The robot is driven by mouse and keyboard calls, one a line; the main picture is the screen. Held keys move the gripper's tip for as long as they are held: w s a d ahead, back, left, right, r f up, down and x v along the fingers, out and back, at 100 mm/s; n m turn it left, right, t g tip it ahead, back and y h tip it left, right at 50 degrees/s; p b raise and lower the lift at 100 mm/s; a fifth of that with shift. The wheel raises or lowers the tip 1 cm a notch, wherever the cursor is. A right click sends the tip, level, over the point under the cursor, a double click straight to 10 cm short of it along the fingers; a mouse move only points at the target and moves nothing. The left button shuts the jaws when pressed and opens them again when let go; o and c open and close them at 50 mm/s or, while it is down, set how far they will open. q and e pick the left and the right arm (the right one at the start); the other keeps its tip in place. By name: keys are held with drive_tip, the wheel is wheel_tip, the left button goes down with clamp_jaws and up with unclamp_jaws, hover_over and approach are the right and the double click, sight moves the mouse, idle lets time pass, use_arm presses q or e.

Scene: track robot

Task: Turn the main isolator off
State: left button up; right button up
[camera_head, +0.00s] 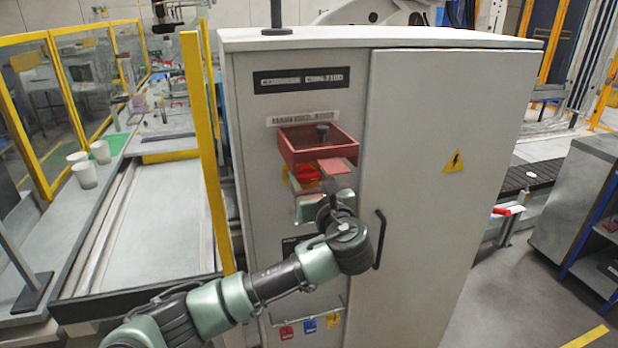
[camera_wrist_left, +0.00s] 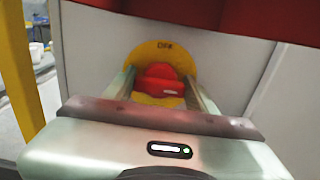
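The main isolator is a red knob (camera_head: 306,173) on a yellow round plate, on the front of a grey cabinet under a red hood (camera_head: 317,145). In the left wrist view the red knob (camera_wrist_left: 162,82) sits in the middle of the yellow plate (camera_wrist_left: 160,52), with lettering that looks like OFF at the plate's top. My left gripper (camera_wrist_left: 160,76) is open, with one finger on each side of the knob. I cannot tell whether the fingertips touch it. In the head view my left gripper (camera_head: 318,180) partly covers the knob. My right gripper is not in view.
The red hood juts out above my left gripper. A cabinet door with a black handle (camera_head: 380,238) is to the right. Red, blue and yellow tags (camera_head: 310,326) hang below. A yellow post (camera_head: 206,150) stands close to the cabinet's left.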

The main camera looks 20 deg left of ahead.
use_arm(q)
drive_tip(key=shift+c, duration=0.5)
drive_tip(key=shift+n, duration=0.4)
drive_tip(key=n+b, duration=0.1)
drive_tip(key=n, duration=0.3)
drive_tip(key=shift+f+b, duration=0.2)
drive_tip(key=shift+b, duration=0.1)
drive_tip(key=n+b, duration=0.1)
drive_tip(key=n, duration=0.2)
drive_tip(key=shift+s+n+b, duration=0.1)
drive_tip(key=shift+n+b, duration=0.2)
drive_tip(key=n+b, duration=0.1)
drive_tip(key=n, duration=0.1)
drive_tip(key=n+b, duration=0.2)
drive_tip(key=n, duration=0.1)
drive_tip(key=shift+a+f, duration=0.15)
drive_tip(key=shift+f, duration=0.05)
drive_tip(key=shift+n+b, duration=1.15)
drive_tip(key=shift+n, duration=0.95)
